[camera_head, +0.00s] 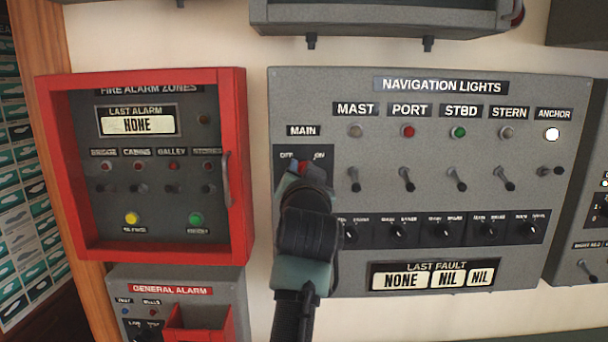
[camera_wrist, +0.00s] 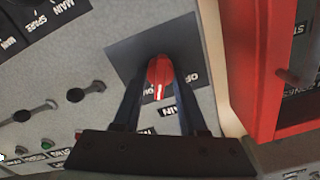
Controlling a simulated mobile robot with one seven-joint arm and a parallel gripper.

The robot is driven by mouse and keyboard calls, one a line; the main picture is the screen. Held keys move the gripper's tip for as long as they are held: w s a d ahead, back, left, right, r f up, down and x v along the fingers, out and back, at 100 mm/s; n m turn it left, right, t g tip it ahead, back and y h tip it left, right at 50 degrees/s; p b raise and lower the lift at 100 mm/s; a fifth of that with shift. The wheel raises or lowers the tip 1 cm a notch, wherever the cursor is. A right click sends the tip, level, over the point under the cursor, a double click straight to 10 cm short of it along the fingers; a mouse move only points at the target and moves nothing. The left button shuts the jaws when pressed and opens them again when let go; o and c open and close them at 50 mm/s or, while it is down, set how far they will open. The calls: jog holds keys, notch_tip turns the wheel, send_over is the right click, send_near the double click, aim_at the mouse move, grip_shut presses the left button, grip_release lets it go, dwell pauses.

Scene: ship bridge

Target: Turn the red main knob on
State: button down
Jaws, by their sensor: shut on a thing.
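The red main knob (camera_wrist: 160,70) sits on a dark square plate (camera_wrist: 125,48) of the grey navigation lights panel. In the wrist view it is between the two fingers of my gripper (camera_wrist: 160,82), which is shut on it. The knob's white mark points toward the lower part of that view, the panel's upward side. Which label it lines up with is hard to tell. In the head view the OFF and ON labels show above the knob, and my gripper (camera_head: 303,172) hides most of it.
A red-framed fire alarm box (camera_head: 240,120) with a handle stands close to the left. Several toggle switches (camera_head: 407,180) and a row of small black knobs (camera_head: 445,230) lie to the right. The white anchor lamp (camera_head: 552,134) is lit. A general alarm box (camera_head: 170,275) is at the lower left.

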jog(key=m, duration=0.3)
jog(key=shift+d+m, duration=0.1)
jog(key=shift+m, duration=0.4)
jog(key=shift+c, duration=2.3)
grip_release()
jog(key=shift+f, duration=0.1)
jog(key=s+b, duration=0.5)
jog(key=s, duration=0.8)
